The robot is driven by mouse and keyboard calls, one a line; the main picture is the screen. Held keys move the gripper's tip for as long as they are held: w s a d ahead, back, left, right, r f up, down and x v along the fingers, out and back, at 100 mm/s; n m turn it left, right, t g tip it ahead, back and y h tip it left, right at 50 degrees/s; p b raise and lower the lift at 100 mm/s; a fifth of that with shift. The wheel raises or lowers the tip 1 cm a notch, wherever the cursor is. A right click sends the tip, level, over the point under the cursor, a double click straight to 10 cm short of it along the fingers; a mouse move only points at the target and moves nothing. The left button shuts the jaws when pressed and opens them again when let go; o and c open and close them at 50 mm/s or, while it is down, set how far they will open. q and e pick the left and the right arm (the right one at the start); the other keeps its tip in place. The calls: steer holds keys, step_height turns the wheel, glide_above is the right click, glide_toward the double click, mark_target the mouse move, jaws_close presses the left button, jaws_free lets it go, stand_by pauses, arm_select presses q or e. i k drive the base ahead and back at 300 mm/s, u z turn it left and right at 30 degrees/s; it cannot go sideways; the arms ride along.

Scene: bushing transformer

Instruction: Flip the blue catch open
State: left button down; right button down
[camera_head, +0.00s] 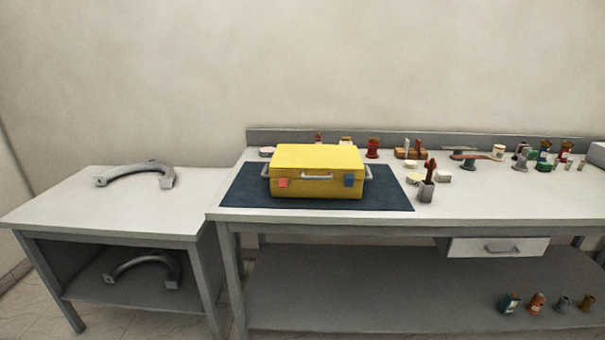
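A yellow case (318,161) with its lid shut sits on a dark blue mat (395,195) on the workbench. The blue catch (349,181) is on the right of the case's front face. It looks closed, though it is small in this view. A red catch (283,183) is on the left of the same face. A grey handle (316,177) is between the two catches, and grey side handles show at both ends. Neither of my grippers is in view.
A lower side table (90,220) at the left holds a grey curved part (137,173), with another on its shelf. Jars and tools crowd the bench behind and right of the case, including a dark holder (426,191). The bench front at right is clear.

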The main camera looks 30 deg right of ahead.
mark_target(349, 179)
steer(key=u, duration=0.05)
steer(key=i, duration=0.9)
steer(key=z, duration=0.4)
